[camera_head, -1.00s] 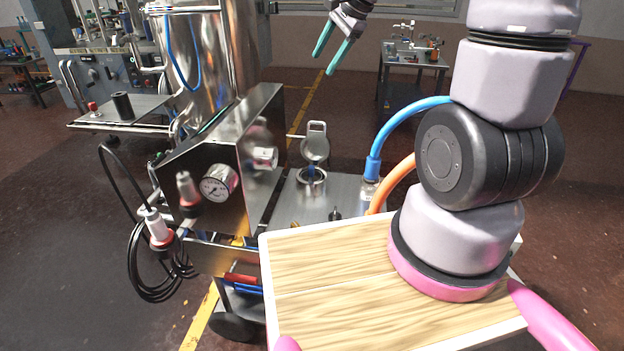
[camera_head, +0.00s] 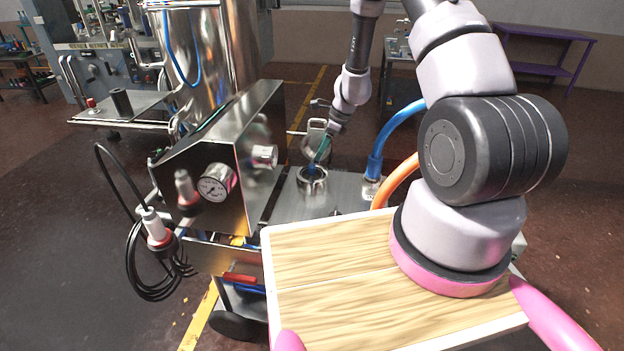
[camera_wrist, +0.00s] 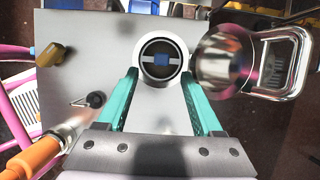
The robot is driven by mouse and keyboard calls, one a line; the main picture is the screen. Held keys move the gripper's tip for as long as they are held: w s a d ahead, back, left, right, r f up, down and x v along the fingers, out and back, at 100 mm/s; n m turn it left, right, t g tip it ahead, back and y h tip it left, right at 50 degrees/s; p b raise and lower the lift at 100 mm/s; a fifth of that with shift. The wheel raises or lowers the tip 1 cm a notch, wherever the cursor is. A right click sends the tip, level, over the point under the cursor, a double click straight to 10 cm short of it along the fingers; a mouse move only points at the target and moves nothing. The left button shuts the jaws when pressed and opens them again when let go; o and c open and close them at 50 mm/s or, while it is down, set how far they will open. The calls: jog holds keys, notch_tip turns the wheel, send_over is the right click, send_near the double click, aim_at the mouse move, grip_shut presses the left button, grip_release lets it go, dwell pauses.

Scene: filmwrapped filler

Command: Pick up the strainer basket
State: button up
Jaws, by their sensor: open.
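My gripper (camera_wrist: 161,85) has teal fingers, spread apart and empty, pointing toward the port. In the head view my gripper (camera_head: 321,156) is just above the port and partly hidden. I cannot tell whether the fingertips touch anything.
An open hinged metal lid (camera_wrist: 222,62) with a loop handle stands right beside the port. A black knob (camera_wrist: 96,99) and an orange hose (camera_wrist: 35,157) lie to the left in the wrist view. A steel housing with a gauge (camera_head: 216,183) stands left of the port.

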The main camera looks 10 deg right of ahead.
aim_at(312, 165)
jog(key=x, duration=0.8)
jog(key=shift+w+a+f, duration=0.15)
jog(key=shift+w+f, duration=0.1)
jog(key=shift+f, duration=0.05)
grip_shut()
dwell(1.1)
